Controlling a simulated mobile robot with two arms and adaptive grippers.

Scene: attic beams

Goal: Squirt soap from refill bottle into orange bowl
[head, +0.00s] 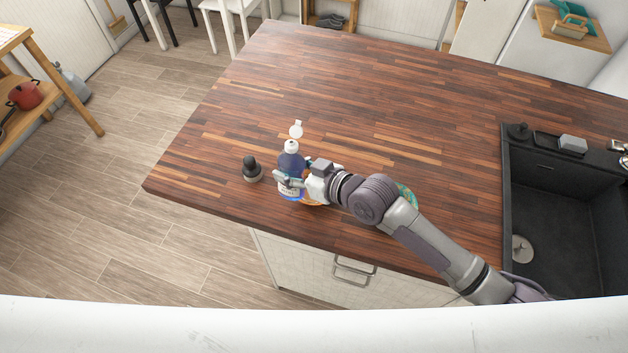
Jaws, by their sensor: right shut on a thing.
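The refill bottle (291,162) is blue with a white neck and a flipped-open white cap, and it is upright near the counter's front left edge. My right gripper (292,184) is shut on its lower body from the right. I cannot tell whether the bottle's base touches the counter. A small orange patch (312,203) shows just below the gripper, apparently the orange bowl; most of it is hidden by my gripper and wrist. My left gripper is not in view.
A dark scrub brush (252,170) stands left of the bottle. A green rim (408,196) shows partly behind my right arm. The wooden counter (370,90) behind the bottle is clear.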

